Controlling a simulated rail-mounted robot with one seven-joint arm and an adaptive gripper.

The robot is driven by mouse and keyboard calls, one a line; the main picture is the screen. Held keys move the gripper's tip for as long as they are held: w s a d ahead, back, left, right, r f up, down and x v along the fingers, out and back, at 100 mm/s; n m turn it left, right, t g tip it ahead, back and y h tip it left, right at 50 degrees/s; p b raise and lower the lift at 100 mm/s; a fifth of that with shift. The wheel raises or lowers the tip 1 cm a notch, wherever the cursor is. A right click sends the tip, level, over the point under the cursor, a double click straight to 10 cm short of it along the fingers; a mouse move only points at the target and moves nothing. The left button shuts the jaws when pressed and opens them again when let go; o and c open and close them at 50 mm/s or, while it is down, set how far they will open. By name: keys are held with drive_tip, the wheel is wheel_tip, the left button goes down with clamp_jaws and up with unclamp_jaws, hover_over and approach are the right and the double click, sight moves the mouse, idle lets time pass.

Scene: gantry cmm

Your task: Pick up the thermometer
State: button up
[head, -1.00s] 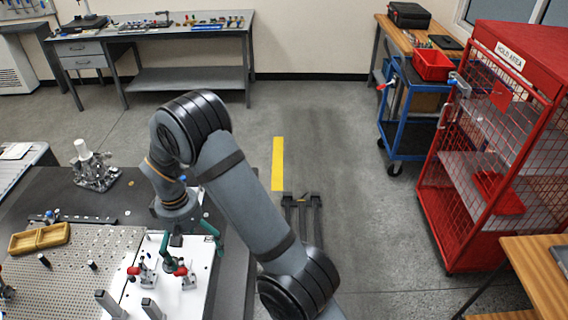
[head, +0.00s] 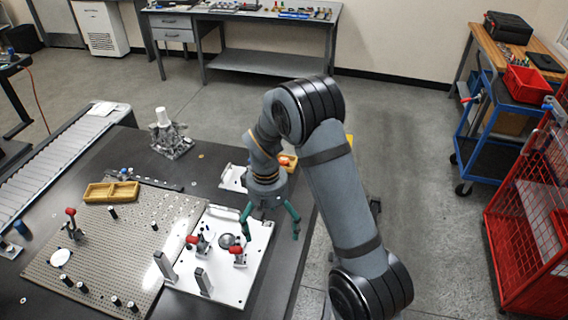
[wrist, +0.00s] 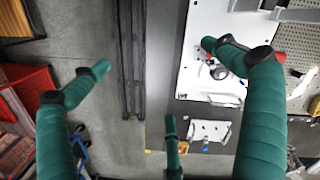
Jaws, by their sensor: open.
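My gripper (head: 270,226) has teal fingers spread open over the right edge of the dark table, just right of the white fixture plate (head: 257,272). Nothing is between the fingers. In the wrist view my gripper (wrist: 156,80) spans the table edge and the floor. I cannot make out the thermometer for certain. A small orange and yellow thing (head: 287,161) shows behind my wrist in the head view, partly hidden; I cannot tell what it is. In the wrist view a yellow thing (wrist: 183,147) lies beside the far finger, near a small white tray (wrist: 208,131).
The fixture plate carries red-tipped clamps (head: 238,252) and upright grey blocks. A perforated plate (head: 115,235) with a yellow divided tray (head: 111,192) lies to its left. A metal fixture with a white top (head: 168,138) stands farther back. Open floor lies right of the table.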

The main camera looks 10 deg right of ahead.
drive_tip(key=shift+c, duration=0.9)
drive_tip(key=c, duration=0.7)
drive_tip(key=shift+c, duration=0.2)
